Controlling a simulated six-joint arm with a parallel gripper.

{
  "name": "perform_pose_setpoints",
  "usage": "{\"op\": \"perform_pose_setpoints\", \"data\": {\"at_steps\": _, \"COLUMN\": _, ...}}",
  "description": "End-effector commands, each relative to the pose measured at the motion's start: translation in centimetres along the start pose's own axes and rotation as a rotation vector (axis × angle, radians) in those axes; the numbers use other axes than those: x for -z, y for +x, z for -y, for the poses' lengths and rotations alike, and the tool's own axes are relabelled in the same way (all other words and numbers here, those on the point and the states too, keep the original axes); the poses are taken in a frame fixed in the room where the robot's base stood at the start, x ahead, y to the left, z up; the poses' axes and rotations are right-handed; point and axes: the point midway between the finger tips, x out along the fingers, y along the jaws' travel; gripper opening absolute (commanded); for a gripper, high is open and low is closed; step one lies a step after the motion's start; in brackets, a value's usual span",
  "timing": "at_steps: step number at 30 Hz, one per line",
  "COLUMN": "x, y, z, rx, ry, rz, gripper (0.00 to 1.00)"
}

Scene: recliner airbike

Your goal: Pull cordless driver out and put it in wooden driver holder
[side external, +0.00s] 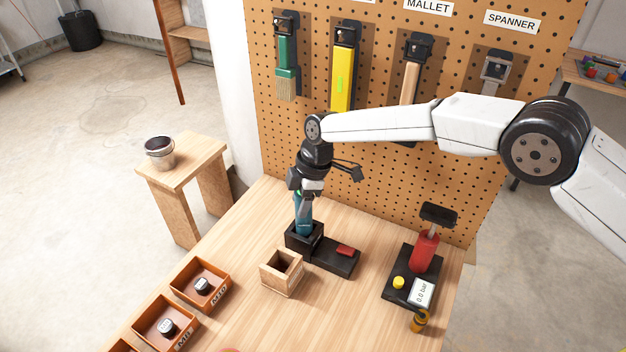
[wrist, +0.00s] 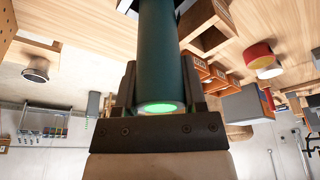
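The cordless driver (side external: 304,214) is a teal cylinder. It stands upright in a black dock (side external: 295,240) on the bench. In the wrist view the driver (wrist: 160,50) runs between my fingers, with a glowing green ring at its near end. My gripper (side external: 304,190) is around the upper part of the driver; in the wrist view both fingers of my gripper (wrist: 160,90) lie close against its sides. The wooden driver holder (side external: 272,279) is an empty square box in front of the dock, and it also shows in the wrist view (wrist: 190,28).
A black base with a red part (side external: 345,250) adjoins the dock. A red pump with a gauge (side external: 424,255) stands to the right. Orange bins (side external: 215,270) line the left front. The pegboard (side external: 385,160) with hanging tools rises close behind my gripper.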

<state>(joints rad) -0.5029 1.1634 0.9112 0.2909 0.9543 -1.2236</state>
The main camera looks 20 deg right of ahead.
Motion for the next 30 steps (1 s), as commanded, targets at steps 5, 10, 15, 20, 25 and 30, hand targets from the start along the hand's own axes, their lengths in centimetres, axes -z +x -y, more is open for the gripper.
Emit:
{"op": "perform_pose_setpoints", "data": {"at_steps": 5, "x": 0.0, "y": -0.02, "z": 0.0, "rx": 0.0, "ry": 0.0, "rz": 0.0, "gripper": 0.0}}
{"op": "perform_pose_setpoints", "data": {"at_steps": 10, "x": 0.07, "y": -0.15, "z": -0.06, "rx": -0.002, "ry": 0.0, "rz": -0.001, "gripper": 0.0}}
{"op": "perform_pose_setpoints", "data": {"at_steps": 15, "x": 0.09, "y": -0.23, "z": -0.07, "rx": -0.002, "ry": 0.0, "rz": -0.001, "gripper": 0.0}}
{"op": "perform_pose_setpoints", "data": {"at_steps": 20, "x": 0.13, "y": -0.38, "z": -0.07, "rx": -0.002, "ry": 0.0, "rz": -0.001, "gripper": 0.0}}
{"op": "perform_pose_setpoints", "data": {"at_steps": 25, "x": 0.18, "y": -0.56, "z": -0.07, "rx": -0.003, "ry": 0.0, "rz": -0.002, "gripper": 0.0}}
{"op": "perform_pose_setpoints", "data": {"at_steps": 30, "x": 0.23, "y": -0.74, "z": -0.07, "rx": -0.003, "ry": 0.0, "rz": -0.002, "gripper": 0.0}}
